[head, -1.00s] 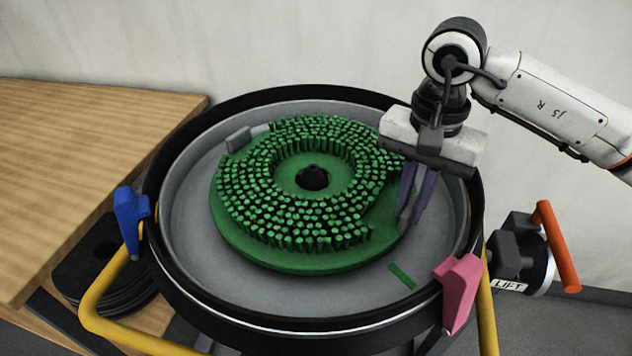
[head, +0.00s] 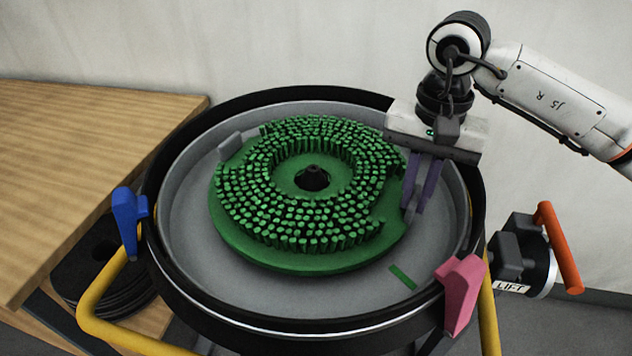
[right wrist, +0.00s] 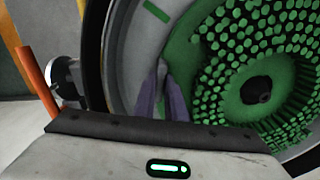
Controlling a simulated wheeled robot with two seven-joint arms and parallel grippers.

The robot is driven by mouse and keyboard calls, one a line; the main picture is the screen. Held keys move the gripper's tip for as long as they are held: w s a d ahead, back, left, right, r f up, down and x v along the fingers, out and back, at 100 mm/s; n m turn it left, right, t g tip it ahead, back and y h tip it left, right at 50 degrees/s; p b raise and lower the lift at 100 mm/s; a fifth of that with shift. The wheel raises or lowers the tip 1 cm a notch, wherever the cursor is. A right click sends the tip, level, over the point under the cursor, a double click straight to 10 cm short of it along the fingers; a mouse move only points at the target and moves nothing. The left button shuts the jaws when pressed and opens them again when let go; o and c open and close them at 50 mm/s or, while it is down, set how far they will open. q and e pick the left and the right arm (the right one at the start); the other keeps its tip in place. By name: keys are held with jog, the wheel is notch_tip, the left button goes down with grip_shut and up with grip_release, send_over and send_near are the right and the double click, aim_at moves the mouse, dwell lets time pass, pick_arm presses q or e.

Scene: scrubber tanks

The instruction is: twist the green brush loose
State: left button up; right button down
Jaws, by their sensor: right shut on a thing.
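The round green brush (head: 300,256) lies bristles up inside the grey tank, with a dark hub (head: 313,178) in its middle. It also shows in the right wrist view (right wrist: 205,75). My right gripper (head: 411,212) points down at the brush's right edge, where the bristles leave a gap. My left gripper is in neither view.
The tank's black rim (head: 190,300) surrounds the brush. A green mark (head: 402,277) is on the tank floor. A grey block (head: 236,143) stands at the brush's upper left. A blue clamp (head: 130,215), a pink clamp (head: 462,290) and an orange lift handle (head: 558,248) sit outside. A wooden table (head: 90,170) is left.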

jog(key=shift+w+d, duration=0.15)
jog(key=shift+w, duration=0.15)
jog(key=shift+w+n, duration=0.1)
jog(key=shift+n, duration=0.2)
jog(key=shift+w+d+n, duration=0.35)
jog(key=shift+w+n, duration=0.05)
jog(key=shift+w, duration=0.25)
jog(key=c, duration=1.7)
grip_release()
jog(key=shift+s+d+f, duration=0.1)
jog(key=shift+s+f, duration=0.05)
jog(key=shift+f, duration=0.05)
notch_tip(320, 180, up, 2)
jog(key=shift+r, duration=0.1)
notch_tip(320, 180, up, 8)
jog(key=shift+f+p, duration=0.15)
jog(key=shift+p, duration=0.25)
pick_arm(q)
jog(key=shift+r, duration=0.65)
pick_arm(e)
jog(key=shift+r, duration=0.45)
